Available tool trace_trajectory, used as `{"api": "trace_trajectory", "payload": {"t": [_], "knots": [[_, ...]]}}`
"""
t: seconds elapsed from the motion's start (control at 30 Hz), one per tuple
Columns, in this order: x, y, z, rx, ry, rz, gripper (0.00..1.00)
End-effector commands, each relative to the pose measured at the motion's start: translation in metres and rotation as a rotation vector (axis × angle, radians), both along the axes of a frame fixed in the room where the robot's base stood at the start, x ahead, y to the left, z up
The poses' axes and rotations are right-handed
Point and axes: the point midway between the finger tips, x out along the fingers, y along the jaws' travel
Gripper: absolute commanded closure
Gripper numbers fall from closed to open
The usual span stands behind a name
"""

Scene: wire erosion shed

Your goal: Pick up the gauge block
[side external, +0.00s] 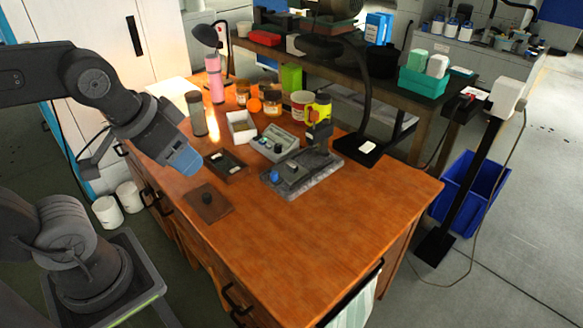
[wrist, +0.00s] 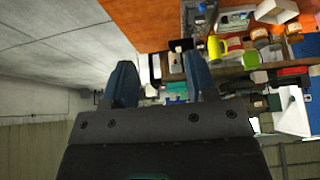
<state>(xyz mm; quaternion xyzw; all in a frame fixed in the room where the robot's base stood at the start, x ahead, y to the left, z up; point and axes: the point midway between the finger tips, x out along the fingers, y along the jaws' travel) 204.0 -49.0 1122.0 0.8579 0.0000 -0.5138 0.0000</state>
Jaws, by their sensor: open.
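My gripper (side external: 186,160) has blue fingers and hangs above the left part of the wooden table, apart from everything on it. In the wrist view its two fingers (wrist: 163,78) stand wide apart with nothing held between them. I cannot tell for sure which object is the gauge block. A small dark tray (side external: 236,177) with light pieces in it lies just right of my gripper. A grey flat plate (side external: 325,168) farther right carries a small grey block (side external: 290,171) and a blue knob-like piece (side external: 274,177).
A brown board (side external: 222,213) with a black knob (side external: 206,198) lies near the front left. The front right of the table (side external: 330,225) is clear.

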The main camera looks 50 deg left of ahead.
Motion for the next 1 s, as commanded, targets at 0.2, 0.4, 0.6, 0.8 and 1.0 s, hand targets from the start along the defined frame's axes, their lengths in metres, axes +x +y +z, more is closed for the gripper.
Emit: {"api": "trace_trajectory", "payload": {"t": [0.2,0.4,0.6,0.8,1.0], "knots": [[0.0,0.0,0.0,0.0,0.0,0.0,0.47],[0.0,0.0,0.0,0.0,0.0,0.001,0.47],[0.025,0.004,0.012,-0.041,0.035,0.096,0.47],[0.094,0.017,0.029,-0.142,0.119,0.358,0.47],[0.172,0.038,0.022,-0.232,0.199,0.648,0.47]]}}
